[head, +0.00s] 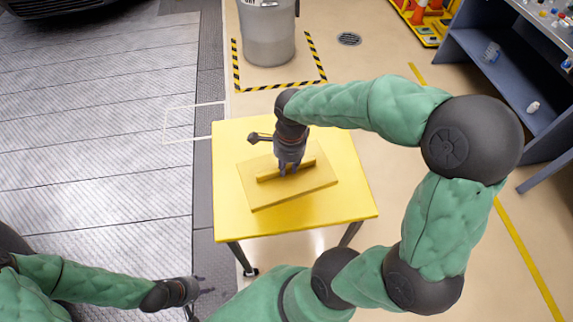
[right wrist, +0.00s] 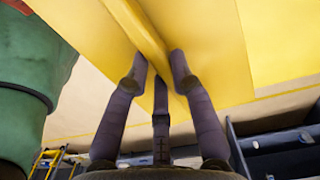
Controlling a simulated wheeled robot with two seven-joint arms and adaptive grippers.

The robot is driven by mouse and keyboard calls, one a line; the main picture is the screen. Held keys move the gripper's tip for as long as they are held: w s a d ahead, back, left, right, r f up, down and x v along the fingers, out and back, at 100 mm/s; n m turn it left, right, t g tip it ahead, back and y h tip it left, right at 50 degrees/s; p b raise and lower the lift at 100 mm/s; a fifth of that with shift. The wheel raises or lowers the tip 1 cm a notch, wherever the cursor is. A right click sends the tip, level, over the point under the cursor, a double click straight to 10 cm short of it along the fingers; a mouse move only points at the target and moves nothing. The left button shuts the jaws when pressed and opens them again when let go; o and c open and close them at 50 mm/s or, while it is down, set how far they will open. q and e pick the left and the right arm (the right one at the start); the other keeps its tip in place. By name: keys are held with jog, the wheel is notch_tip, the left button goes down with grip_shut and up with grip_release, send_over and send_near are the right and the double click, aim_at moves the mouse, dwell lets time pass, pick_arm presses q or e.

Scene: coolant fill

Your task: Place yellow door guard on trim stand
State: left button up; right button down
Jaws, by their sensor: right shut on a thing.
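The yellow door guard (head: 310,189) is a flat panel with a raised bar along its middle. It lies over the top of the yellow trim stand (head: 340,210), turned slightly against the stand's edges. Whether it rests fully on the top or sits just above it, I cannot tell. My right gripper (head: 289,172) points down and is shut on the bar. In the right wrist view, the fingers (right wrist: 160,80) straddle the bar of the door guard (right wrist: 190,25). My left gripper (head: 207,286) is at the lower left, away from the stand, with its fingers apart and empty.
A grey bin (head: 267,35) stands behind the stand inside a striped floor marking. A blue-grey shelf unit (head: 500,65) is at the right. Metal floor plates (head: 100,130) cover the left, with a dark car edge (head: 50,8) at the top left.

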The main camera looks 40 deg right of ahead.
jog(key=shift+s+d+m, duration=0.3)
jog(key=shift+s+m, duration=0.3)
jog(key=shift+m, duration=0.3)
jog(key=shift+w+d+f, duration=0.1)
jog(key=shift+d+f, duration=0.05)
jog(key=shift+f, duration=0.05)
jog(key=w+d+f+b, duration=0.1)
jog(key=w, duration=0.1)
jog(key=w+d+f, duration=0.1)
jog(key=w+d, duration=0.1)
jog(key=w+d+f+b, duration=0.1)
jog(key=w, duration=0.1)
jog(key=shift+w+d+f+b, duration=0.15)
jog(key=shift+w+f+b, duration=0.1)
jog(key=shift+f+b, duration=0.1)
jog(key=shift+w+d+f+b, duration=0.5)
jog(key=shift+w+f, duration=0.3)
jog(key=shift+f, duration=0.7)
jog(key=shift+w+d+f+b, duration=0.55)
jog(key=shift+w+f, duration=0.25)
jog(key=shift+f, duration=0.7)
jog(key=shift+w+d+f+b, duration=0.5)
jog(key=shift+w+f, duration=0.3)
jog(key=shift+f, duration=0.7)
